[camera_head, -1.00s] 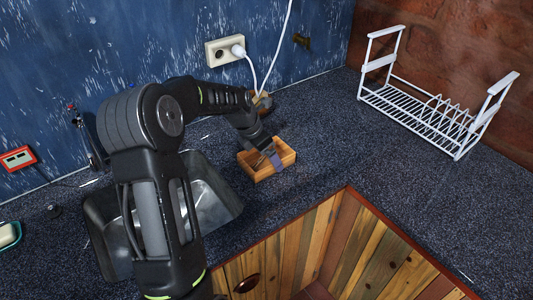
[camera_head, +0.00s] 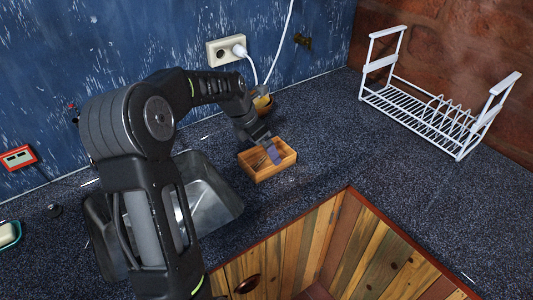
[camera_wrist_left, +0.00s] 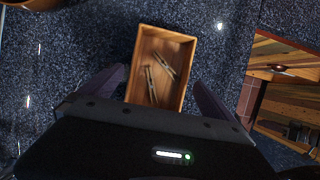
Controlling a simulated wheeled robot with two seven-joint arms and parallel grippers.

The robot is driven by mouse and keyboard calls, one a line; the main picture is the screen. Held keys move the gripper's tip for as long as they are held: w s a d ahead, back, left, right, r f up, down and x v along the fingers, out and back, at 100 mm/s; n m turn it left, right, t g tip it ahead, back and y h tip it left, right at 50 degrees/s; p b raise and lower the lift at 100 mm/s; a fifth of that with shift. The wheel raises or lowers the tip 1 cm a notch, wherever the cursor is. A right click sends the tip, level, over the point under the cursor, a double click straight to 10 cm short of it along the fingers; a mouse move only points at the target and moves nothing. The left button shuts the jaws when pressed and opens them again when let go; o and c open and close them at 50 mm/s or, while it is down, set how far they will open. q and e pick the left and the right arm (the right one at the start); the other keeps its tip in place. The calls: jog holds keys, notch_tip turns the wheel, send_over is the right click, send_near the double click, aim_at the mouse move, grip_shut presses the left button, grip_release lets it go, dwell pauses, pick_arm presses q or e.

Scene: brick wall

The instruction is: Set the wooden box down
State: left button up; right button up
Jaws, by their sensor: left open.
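The wooden box (camera_head: 281,169) is a small open-topped tray, resting upright on the dark speckled counter, right of the sink. In the left wrist view the box (camera_wrist_left: 168,33) lies ahead of the palm, with two small clothespin-like pieces (camera_wrist_left: 158,80) inside. My left gripper (camera_head: 269,152) is over the box in the head view. In the wrist view its fingers are spread wide on either side of the box's near end, with gaps between them and its walls. The near end is partly hidden by the gripper body. My right gripper is in neither view.
A metal sink (camera_head: 208,200) lies left of the box. A cup-like container (camera_head: 263,104) stands behind it, near a plugged socket (camera_head: 226,49). A white dish rack (camera_head: 425,105) stands at the back right. The counter between box and rack is clear; its front edge drops to an open cabinet.

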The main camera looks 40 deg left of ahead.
pick_arm(q)
jog(key=d+v, duration=0.1)
jog(key=v, duration=0.6)
jog(key=shift+a+r, duration=0.2)
jog(key=shift+a, duration=0.3)
jog(key=shift+s+r, duration=0.1)
